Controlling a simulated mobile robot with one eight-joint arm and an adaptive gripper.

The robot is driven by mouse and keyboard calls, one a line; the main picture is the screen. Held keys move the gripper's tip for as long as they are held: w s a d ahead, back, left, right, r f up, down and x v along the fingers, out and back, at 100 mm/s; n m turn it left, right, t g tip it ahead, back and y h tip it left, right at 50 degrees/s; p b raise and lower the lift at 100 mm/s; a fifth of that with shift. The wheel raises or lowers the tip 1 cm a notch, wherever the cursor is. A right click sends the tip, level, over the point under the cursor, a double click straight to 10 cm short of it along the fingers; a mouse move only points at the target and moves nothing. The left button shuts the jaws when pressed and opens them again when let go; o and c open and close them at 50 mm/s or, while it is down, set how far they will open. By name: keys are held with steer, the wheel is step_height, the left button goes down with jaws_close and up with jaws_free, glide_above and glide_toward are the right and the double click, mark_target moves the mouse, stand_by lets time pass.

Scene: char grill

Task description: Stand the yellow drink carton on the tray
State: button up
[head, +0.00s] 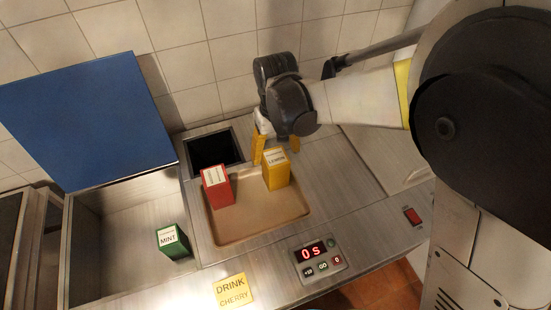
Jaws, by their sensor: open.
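The yellow drink carton (277,175), labelled LEMON on its top, stands upright on the tan tray (245,231), at the tray's back right. The jaws are open and hold nothing that I can see. Whether a finger touches the carton cannot be told, and part of the gripper is hidden behind my wrist. A red carton (217,191) stands upright at the tray's left side.
A green MINT carton (172,242) stands in the steel bay to the left, under a raised blue lid (86,122). A dark square opening (213,150) lies behind the tray. A timer (319,258) reading 0 s and a yellow DRINK CHERRY note (234,291) are in front.

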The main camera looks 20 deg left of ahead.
step_height(320, 180, up, 7)
steer(key=shift+p, duration=0.5)
steer(key=shift+d, duration=0.1)
steer(key=d+r+m+t, duration=0.1)
steer(key=d+r, duration=0.2)
steer(key=d, duration=0.3)
steer(key=d+r+m+t+y, duration=0.1)
steer(key=d+r, duration=0.2)
steer(key=d, duration=0.3)
steer(key=d+r+m+t, duration=0.1)
steer(key=d+r+m, duration=0.1)
steer(key=d, duration=0.4)
steer(key=s+d+m+t, duration=0.2)
steer(key=s+d, duration=0.2)
steer(key=d, duration=0.4)
steer(key=s+d+m+t+h, duration=0.1)
steer(key=s+d, duration=0.3)
steer(key=d, duration=0.4)
steer(key=shift+s+d+r+m+t, duration=0.2)
steer(key=shift+d+r+m+t, duration=0.2)
steer(key=shift+m+t, duration=0.15)
